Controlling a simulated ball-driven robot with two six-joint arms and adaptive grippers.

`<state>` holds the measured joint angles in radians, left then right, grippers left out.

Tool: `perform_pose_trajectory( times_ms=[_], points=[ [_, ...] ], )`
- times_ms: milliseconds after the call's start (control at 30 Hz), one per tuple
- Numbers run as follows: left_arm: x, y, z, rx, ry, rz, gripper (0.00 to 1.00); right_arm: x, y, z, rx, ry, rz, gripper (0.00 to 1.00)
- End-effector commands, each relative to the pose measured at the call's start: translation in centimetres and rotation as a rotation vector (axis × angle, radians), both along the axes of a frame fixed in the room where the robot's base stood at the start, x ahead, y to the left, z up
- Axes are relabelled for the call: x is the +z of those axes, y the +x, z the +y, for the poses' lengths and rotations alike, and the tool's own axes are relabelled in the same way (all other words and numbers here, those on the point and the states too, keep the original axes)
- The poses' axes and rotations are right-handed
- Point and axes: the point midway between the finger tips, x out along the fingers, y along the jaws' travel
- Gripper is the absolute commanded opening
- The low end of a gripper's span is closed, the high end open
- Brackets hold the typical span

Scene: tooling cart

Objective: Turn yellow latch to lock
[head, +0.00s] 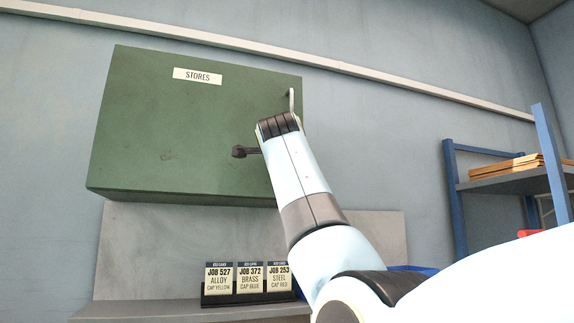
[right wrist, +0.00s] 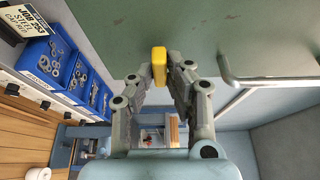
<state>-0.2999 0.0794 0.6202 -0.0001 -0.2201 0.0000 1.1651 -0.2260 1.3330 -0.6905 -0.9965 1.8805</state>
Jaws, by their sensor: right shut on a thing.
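The yellow latch (right wrist: 159,68) shows in the right wrist view as a small block against the green cabinet door. My right gripper (right wrist: 160,64) is shut on it, with a fingertip on each side. The cabinet door looks closed. A pale bar handle (head: 291,100) stands on the door just above my wrist; it also shows in the right wrist view (right wrist: 228,72). My left gripper is in neither view.
Job cards (head: 219,283) stand on a ledge below the cabinet. Blue bins (right wrist: 62,62) with small metal parts are at the left of the right wrist view. A blue shelf rack (head: 500,180) stands at the right. The wall left of the cabinet is clear.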

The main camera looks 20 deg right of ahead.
Motion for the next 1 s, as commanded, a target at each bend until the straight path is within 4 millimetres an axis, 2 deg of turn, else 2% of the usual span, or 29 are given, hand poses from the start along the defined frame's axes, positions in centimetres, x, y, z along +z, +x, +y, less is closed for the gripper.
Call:
perform_pose_trajectory(
  times_ms=[500, 533, 700, 1000],
  points=[
    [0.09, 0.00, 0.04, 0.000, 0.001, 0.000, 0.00, -0.15, 0.04, 0.03, 0.001, 0.023, 0.003, 0.00],
    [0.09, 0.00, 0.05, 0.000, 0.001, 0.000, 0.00, -0.15, 0.04, 0.03, 0.001, 0.023, 0.003, 0.17],
    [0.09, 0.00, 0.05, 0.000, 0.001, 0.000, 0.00, -0.11, 0.03, 0.02, 0.001, 0.022, 0.002, 0.37],
    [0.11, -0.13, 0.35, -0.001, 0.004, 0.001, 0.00, -0.04, 0.01, 0.01, 0.001, 0.021, 0.001, 0.37]
  ],
)
